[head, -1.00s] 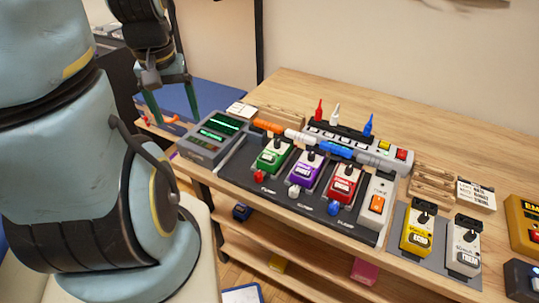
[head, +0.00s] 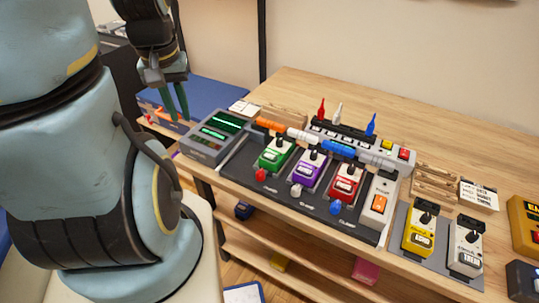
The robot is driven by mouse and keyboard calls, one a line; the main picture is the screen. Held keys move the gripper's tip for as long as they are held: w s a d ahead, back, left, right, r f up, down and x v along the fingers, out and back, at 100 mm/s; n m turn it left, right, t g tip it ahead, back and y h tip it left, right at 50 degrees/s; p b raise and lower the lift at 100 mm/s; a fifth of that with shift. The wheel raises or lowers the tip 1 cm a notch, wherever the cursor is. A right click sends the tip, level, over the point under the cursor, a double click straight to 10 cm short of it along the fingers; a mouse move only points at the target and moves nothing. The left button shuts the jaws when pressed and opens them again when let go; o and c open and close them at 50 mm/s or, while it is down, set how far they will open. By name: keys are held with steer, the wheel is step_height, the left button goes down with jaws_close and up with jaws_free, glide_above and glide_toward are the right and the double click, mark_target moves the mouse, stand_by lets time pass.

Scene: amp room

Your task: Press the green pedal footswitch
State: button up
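The green pedal (head: 273,157) stands at the left end of a dark pedalboard (head: 237,163) on the wooden table, with a black knob on top and a red footswitch (head: 261,174) at its front. A purple pedal (head: 308,171) and a red pedal (head: 343,185) stand to its right on the same board. My gripper (head: 178,105) hangs at the upper left, fingers down, beyond the table's left end and well apart from the green pedal. Its two green fingers look close together with a narrow gap, and nothing shows between them.
A grey unit with green displays (head: 214,135) stands left of the pedalboard, nearest my gripper. Behind the pedals lie orange, white and blue plugs and a power strip (head: 388,149) with upright coloured pieces. Yellow (head: 420,230) and white (head: 465,246) pedals stand at right. The table's back is clear.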

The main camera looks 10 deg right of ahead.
jaws_close()
stand_by(0.9)
